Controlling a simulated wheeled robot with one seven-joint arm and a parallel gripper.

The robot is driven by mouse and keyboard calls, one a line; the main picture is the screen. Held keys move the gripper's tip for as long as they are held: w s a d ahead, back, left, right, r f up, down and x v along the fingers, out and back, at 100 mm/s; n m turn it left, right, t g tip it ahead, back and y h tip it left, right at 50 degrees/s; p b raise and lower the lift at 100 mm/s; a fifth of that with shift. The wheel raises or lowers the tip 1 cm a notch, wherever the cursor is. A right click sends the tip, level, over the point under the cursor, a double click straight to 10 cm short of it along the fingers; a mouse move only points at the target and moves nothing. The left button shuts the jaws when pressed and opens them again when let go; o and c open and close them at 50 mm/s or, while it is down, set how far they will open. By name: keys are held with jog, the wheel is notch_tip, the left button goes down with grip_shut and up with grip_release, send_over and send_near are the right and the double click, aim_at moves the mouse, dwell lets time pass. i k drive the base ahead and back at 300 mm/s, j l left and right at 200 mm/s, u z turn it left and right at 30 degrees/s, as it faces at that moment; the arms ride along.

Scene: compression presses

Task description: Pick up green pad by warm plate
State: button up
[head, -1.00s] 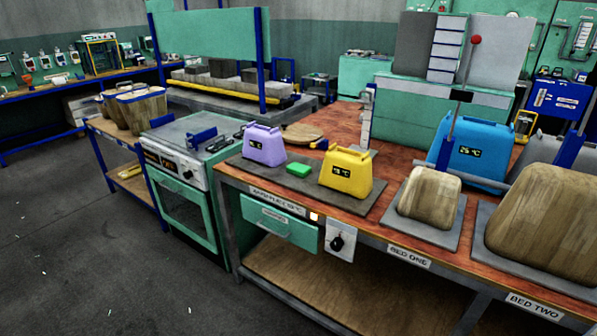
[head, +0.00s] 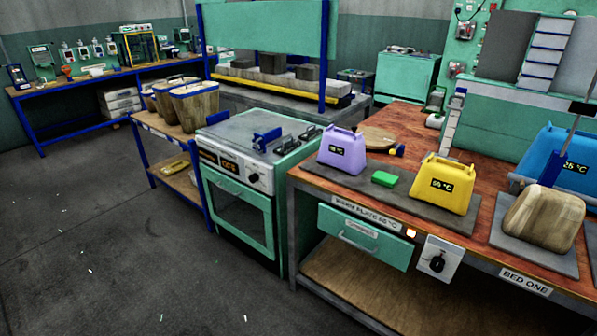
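A small green pad (head: 384,178) lies flat on the dark grey warm plate (head: 345,181) at the front of the wooden bench. A purple block with a handle and display (head: 341,151) stands to its left on the same plate. A yellow block with a display (head: 443,184) stands to its right. The label below the plate's edge reads as a warm plate, its last characters small. My gripper is not in view.
A green oven (head: 240,200) stands left of the bench. A wooden block (head: 543,218) sits on the bed one plate, with a blue block (head: 560,165) behind it. A round wooden board (head: 376,138) lies behind the purple block. Open floor (head: 90,240) fills the left.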

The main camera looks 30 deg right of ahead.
aim_at(386, 179)
jog(key=i+j+u, duration=0.25)
jog(key=i, duration=0.6)
jog(key=i+l+u, duration=0.1)
jog(key=i+u, duration=0.15)
jog(key=i, duration=0.65)
jog(key=i+j+z, duration=0.1)
jog(key=i+z, duration=0.3)
jog(key=i+j+z, duration=0.4)
jog(key=i, duration=0.2)
jog(key=l, duration=0.1)
